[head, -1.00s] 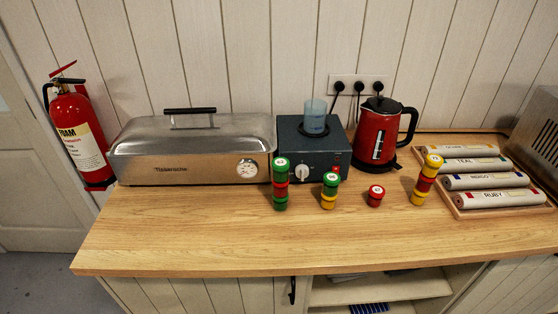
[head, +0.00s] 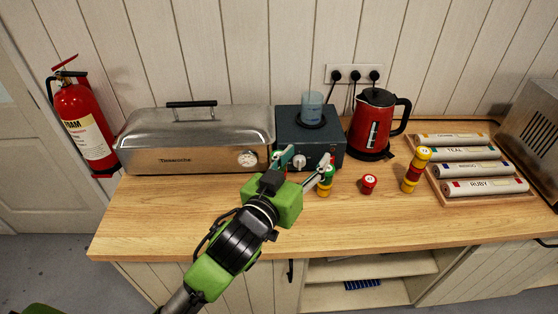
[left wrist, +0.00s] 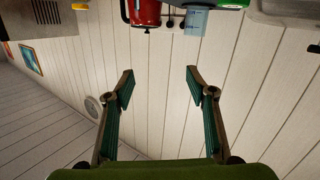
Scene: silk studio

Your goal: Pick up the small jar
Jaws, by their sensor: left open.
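Small jars with numbered lids stand along the counter, some tall and some short. A short red jar (head: 368,184) stands alone. To its left is a green and yellow jar (head: 325,187), partly covered by my gripper's right finger. To its right is a taller yellow and red jar (head: 412,170). The tall green and red jar at the left is mostly hidden behind my left gripper. My left gripper (head: 304,163) is open over the counter, at the front of the blue-grey heater. In the left wrist view the gripper (left wrist: 160,80) is open with nothing between its fingers. My right gripper is out of view.
The heater (head: 293,128) carries a blue beaker (head: 312,106). A steel chafing box (head: 190,140) stands left, a red kettle (head: 374,122) right. A tray of labelled rolls (head: 436,186) sits at the right. The counter's front (head: 360,220) is clear.

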